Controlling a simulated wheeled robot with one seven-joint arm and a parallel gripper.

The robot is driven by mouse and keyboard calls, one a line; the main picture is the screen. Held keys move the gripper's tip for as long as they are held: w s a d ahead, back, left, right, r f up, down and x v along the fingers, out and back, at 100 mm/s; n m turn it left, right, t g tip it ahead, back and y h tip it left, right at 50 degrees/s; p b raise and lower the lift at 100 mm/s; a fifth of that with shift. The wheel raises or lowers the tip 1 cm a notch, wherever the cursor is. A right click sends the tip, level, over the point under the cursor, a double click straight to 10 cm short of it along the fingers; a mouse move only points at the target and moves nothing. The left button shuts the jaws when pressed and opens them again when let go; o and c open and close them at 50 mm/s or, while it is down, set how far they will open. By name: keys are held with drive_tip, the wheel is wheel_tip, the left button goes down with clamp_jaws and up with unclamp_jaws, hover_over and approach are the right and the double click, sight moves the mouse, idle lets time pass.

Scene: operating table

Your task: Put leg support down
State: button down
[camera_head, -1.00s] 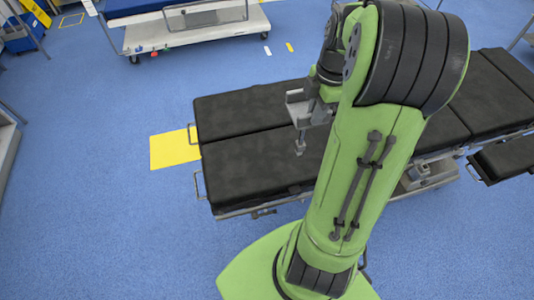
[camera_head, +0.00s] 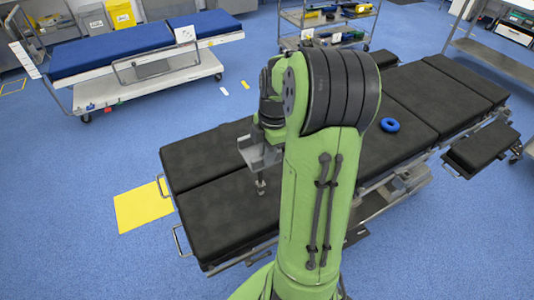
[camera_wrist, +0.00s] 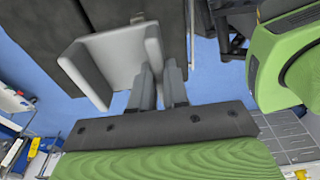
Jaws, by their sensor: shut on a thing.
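The leg support (camera_head: 258,156) is a light grey, trough-shaped shell with a small post beneath it. In the head view it appears over the near end of the black operating table (camera_head: 215,213). Whether the post touches the pad cannot be told. My gripper (camera_wrist: 160,88) is shut on the leg support, whose pale curved shell (camera_wrist: 120,53) is ahead and left of the fingers in the wrist view. In the head view my green arm hides part of the table and most of the gripper.
A blue ring (camera_head: 389,125) lies on the table pad. A black side board (camera_head: 480,148) juts out at right. A blue-topped trolley (camera_head: 140,50) and a cart (camera_head: 325,25) stand behind. A yellow floor mat (camera_head: 143,207) lies left; blue floor around is free.

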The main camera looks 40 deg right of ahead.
drive_tip(key=shift+f, duration=0.1)
drive_tip(key=shift+f+b, duration=0.5)
drive_tip(key=c, duration=1.1)
unclamp_jaws()
